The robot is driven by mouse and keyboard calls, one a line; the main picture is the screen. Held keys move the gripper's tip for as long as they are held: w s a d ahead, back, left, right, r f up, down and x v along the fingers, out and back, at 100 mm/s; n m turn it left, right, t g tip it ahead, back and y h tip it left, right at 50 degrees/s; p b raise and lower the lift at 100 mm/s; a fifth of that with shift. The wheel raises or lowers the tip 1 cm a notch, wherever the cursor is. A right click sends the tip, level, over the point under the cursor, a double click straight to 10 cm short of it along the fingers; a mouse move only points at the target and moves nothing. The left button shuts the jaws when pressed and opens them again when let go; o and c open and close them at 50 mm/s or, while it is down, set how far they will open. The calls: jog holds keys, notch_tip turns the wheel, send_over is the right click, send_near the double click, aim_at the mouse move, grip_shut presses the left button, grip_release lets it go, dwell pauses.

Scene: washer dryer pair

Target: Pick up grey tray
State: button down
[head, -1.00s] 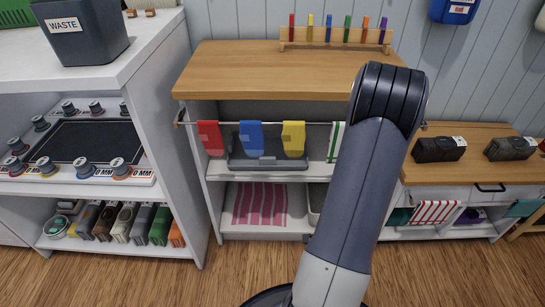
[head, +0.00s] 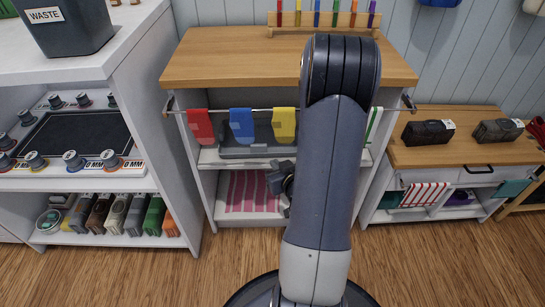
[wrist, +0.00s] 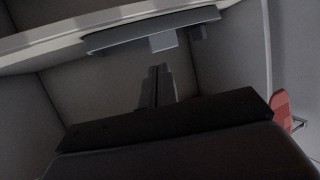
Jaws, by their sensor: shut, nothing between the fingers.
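The grey tray (head: 242,152) lies on the upper shelf of the middle unit, behind the hanging red, blue and yellow cloths, which hide part of it. In the wrist view, a grey tray-like piece with a lighter tab (wrist: 162,40) shows at the shelf edge, near the top. My gripper (wrist: 158,70) is shut and empty, apart from the tray, pointing toward the shelf area. In the head view, only a dark part of my wrist shows beside my arm, in front of the shelves; the fingertips cannot be made out there.
A rail carries the red (head: 200,127), blue (head: 241,126) and yellow (head: 284,124) cloths in front of the shelf. A pink striped cloth (head: 250,192) lies on the lower shelf. The left unit (head: 165,125) stands close by. The wooden floor in front is clear.

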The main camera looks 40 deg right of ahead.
jog(key=w, duration=0.3)
jog(key=w+d+b, duration=0.1)
jog(key=w, duration=0.3)
jog(key=w+d+f+b, duration=0.1)
jog(key=w, duration=0.2)
jog(key=shift+w+d, duration=0.2)
jog(key=shift+w, duration=0.1)
jog(key=shift+f+b, duration=0.35)
jog(key=shift+b, duration=0.25)
jog(key=shift+s+f, duration=0.1)
jog(key=shift+s, duration=0.05)
